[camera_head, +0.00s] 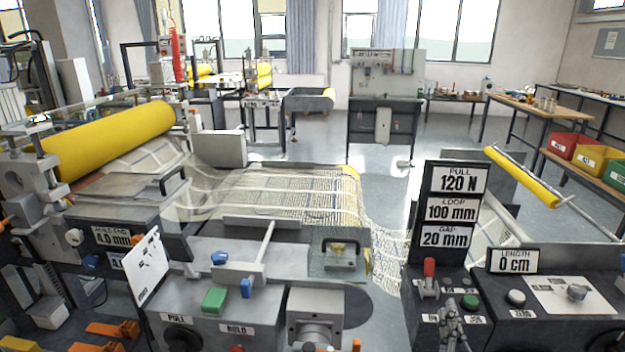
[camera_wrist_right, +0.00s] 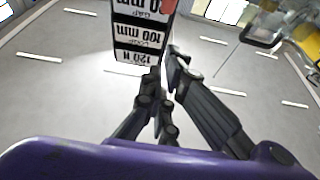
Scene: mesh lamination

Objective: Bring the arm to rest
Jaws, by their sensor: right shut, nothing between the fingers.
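My right gripper (camera_head: 450,304) shows at the bottom edge of the head view, its grey fingers pointing up in front of the console with the red lever (camera_head: 429,272). In the right wrist view, my right gripper (camera_wrist_right: 164,68) has its dark fingers close together with nothing held between them. The display post (camera_head: 456,205) reading 120 N, 100 mm and 20 mm stands beyond the fingers. The same display post shows upside down in the wrist view (camera_wrist_right: 141,32). My left gripper is in neither view.
The right-hand console carries a green button (camera_head: 470,301) and a length sign (camera_head: 513,261) reading 0 cm. A pale mesh (camera_head: 285,190) runs from the yellow roller (camera_head: 110,140) across the middle. Colored bins (camera_head: 596,158) stand at the far right.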

